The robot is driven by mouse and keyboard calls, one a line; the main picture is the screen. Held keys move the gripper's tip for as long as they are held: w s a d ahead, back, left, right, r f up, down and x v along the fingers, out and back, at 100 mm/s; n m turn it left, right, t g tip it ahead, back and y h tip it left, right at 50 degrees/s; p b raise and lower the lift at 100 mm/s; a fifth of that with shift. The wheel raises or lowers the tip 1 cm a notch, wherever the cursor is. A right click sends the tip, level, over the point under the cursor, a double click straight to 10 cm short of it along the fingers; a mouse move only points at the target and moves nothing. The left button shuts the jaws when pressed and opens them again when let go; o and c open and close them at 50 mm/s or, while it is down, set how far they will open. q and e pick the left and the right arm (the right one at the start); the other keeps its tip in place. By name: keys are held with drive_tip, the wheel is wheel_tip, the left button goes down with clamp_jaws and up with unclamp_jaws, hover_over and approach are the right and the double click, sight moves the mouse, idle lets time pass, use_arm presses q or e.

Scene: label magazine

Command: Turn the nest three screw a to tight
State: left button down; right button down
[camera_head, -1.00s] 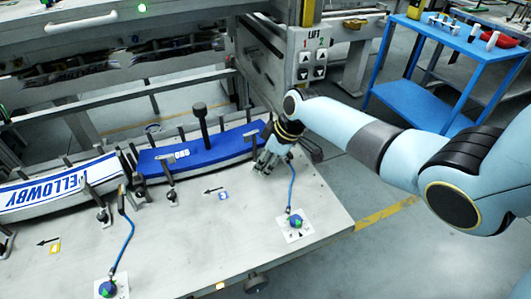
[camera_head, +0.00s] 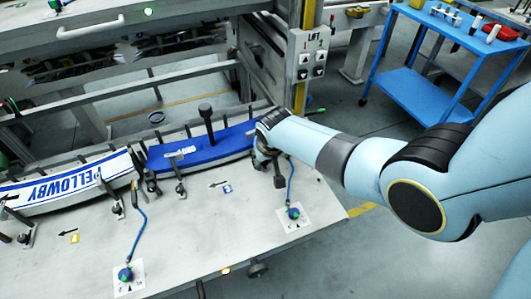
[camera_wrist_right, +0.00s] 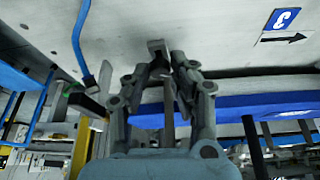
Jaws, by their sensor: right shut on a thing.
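My right gripper (camera_head: 264,157) is at the right end of the blue nest on the pale bench, mostly hidden there by my own wrist. In the right wrist view, the gripper (camera_wrist_right: 165,68) has its two fingers closed in around a slim grey metal part, seemingly the clamp screw (camera_wrist_right: 168,112). The screw stands in front of the blue strip (camera_wrist_right: 232,107). Its thread and how tight it sits cannot be made out. The blue nest strip (camera_head: 215,143) carries a dark upright knob (camera_head: 206,112). My left gripper is not in view.
A white strip lettered in blue (camera_head: 60,188) lies in a nest to the left. Small clamps (camera_head: 180,188) line the bench front. Blue cables run to green-and-blue knobs (camera_head: 294,213). A lift panel (camera_head: 311,60) and blue cart (camera_head: 440,70) stand behind; bare bench (camera_head: 200,240) lies in front.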

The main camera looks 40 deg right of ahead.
drive_tip(key=shift+w+a+m+h, duration=0.15)
drive_tip(key=shift+m+h, duration=0.25)
drive_tip(key=shift+m, duration=0.5)
drive_tip(key=m+g+b, duration=0.1)
drive_tip(key=m, duration=0.1)
drive_tip(key=shift+f+m+h, duration=0.1)
drive_tip(key=shift+m+h, duration=0.3)
drive_tip(key=m+g+b, duration=0.1)
drive_tip(key=m, duration=0.1)
drive_tip(key=m+h+b, duration=0.1)
drive_tip(key=m+b, duration=0.1)
drive_tip(key=m, duration=0.1)
drive_tip(key=shift+w+a+g, duration=0.1)
drive_tip(key=shift+g, duration=0.3)
drive_tip(key=shift+m, duration=0.4)
drive_tip(key=c, duration=1.4)
unclamp_jaws()
drive_tip(key=v, duration=1.2)
drive_tip(key=shift+a, duration=0.15)
drive_tip(key=shift+w, duration=0.1)
